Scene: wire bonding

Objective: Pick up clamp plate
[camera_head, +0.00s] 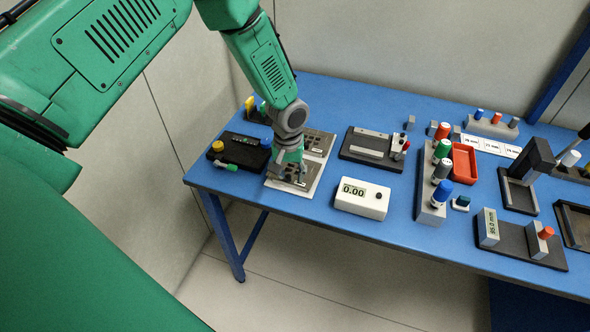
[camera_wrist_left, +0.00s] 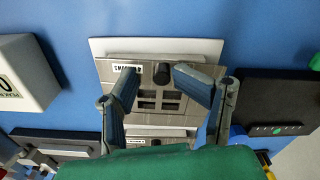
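The clamp plate appears to be the grey-brown metal plate with a black knob and several small windows. It lies on a white base (camera_head: 302,190) near the table's front left, with the plate (camera_head: 305,184) partly hidden by my left gripper (camera_head: 291,173). In the left wrist view the plate (camera_wrist_left: 155,99) is clear, with a white label at upper left and the black knob (camera_wrist_left: 161,74) near its far edge. My left gripper (camera_wrist_left: 157,80) is open above it, fingertips on either side of the knob; contact cannot be told. My right gripper is out of view.
A similar plate (camera_head: 319,141) lies just behind. A black box (camera_head: 240,150) stands to the left and a white meter reading 0.00 (camera_head: 362,198) to the right. A dark fixture (camera_head: 372,149), a red tray (camera_head: 464,162) and a marker rack (camera_head: 433,190) stand farther right.

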